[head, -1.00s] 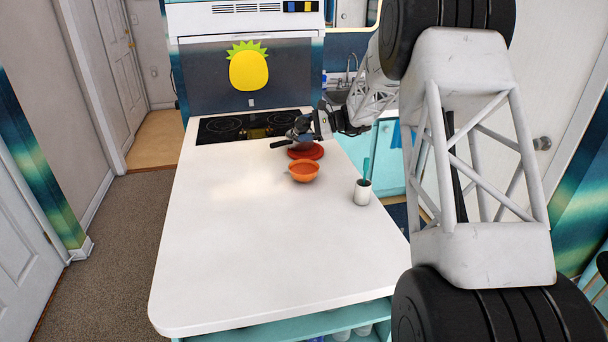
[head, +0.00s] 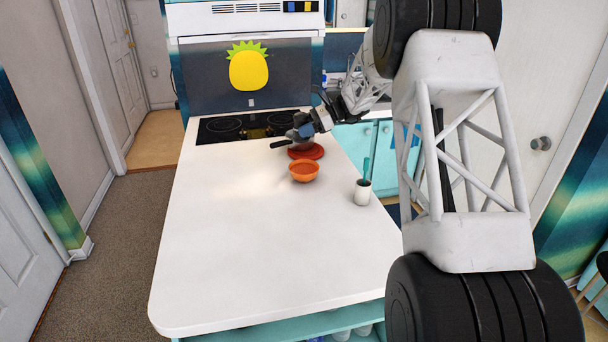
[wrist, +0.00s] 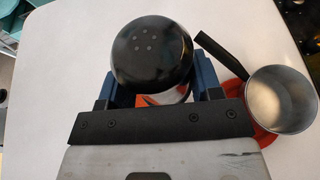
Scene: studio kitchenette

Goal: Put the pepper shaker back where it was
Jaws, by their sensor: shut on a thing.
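The pepper shaker (wrist: 152,48) has a rounded black lid with small holes, and it fills the space between my fingers in the wrist view. My gripper (wrist: 155,82) is shut on it, with a blue finger on each side. The lower part of the shaker is mostly hidden. In the head view my gripper (head: 304,124) is at the far end of the white counter, close to the saucepan. The shaker cannot be made out clearly there.
A metal saucepan (wrist: 281,98) with a dark handle stands over a red round mat (head: 316,151). An orange bowl (head: 304,171) is just in front. A white cup (head: 362,193) holding a teal utensil is at the right edge. The near and left counter (head: 230,240) is clear. The cooktop (head: 225,128) lies beyond.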

